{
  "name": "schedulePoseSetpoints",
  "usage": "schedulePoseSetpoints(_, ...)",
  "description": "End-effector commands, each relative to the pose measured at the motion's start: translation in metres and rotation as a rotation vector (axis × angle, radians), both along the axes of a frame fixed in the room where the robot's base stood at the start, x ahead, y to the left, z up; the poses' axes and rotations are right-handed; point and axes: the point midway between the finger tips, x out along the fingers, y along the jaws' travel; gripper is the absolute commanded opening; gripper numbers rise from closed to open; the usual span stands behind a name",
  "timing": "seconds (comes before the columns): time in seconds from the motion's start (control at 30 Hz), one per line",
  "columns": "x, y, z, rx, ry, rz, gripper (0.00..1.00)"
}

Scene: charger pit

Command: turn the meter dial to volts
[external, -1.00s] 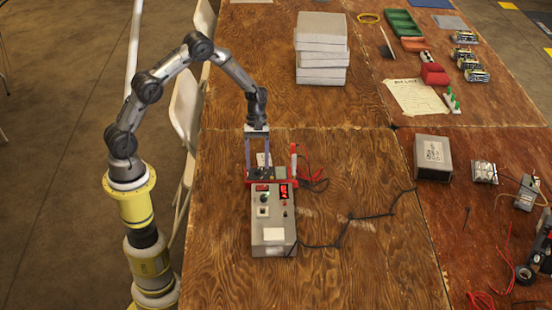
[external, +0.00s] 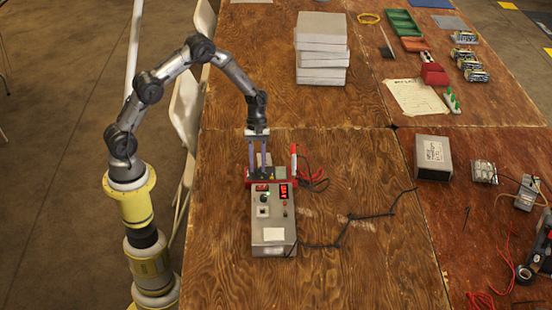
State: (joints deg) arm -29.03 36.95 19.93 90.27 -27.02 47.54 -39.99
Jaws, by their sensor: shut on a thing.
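The red-cased meter (external: 283,175) lies behind a grey box with displays, on the wooden table. My gripper (external: 260,176) points straight down at the meter from above. Its two long fingers are close together, shut on what appears to be the meter dial. The fingertips hide the dial, so its setting cannot be read.
The grey box (external: 273,235) has red displays and a knob. A red and white upright piece (external: 293,160) and red leads stand close right of my gripper. A black cable (external: 345,230) runs right. A stack of grey slabs (external: 321,48) stands farther back.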

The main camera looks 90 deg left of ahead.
Motion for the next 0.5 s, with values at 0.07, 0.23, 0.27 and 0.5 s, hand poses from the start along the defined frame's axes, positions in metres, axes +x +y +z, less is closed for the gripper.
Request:
schedulePoseSetpoints(0.07,0.0003,0.0003,0.0003,0.001,-0.001,-0.005,0.00)
schedulePoseSetpoints(0.23,0.0008,0.0004,0.0001,0.002,-0.001,-0.044,0.00)
schedulePoseSetpoints(0.27,0.0010,0.0002,0.0000,0.001,-0.001,-0.056,0.00)
schedulePoseSetpoints(0.5,0.0030,0.0002,-0.0001,0.002,-0.001,-0.211,0.00)
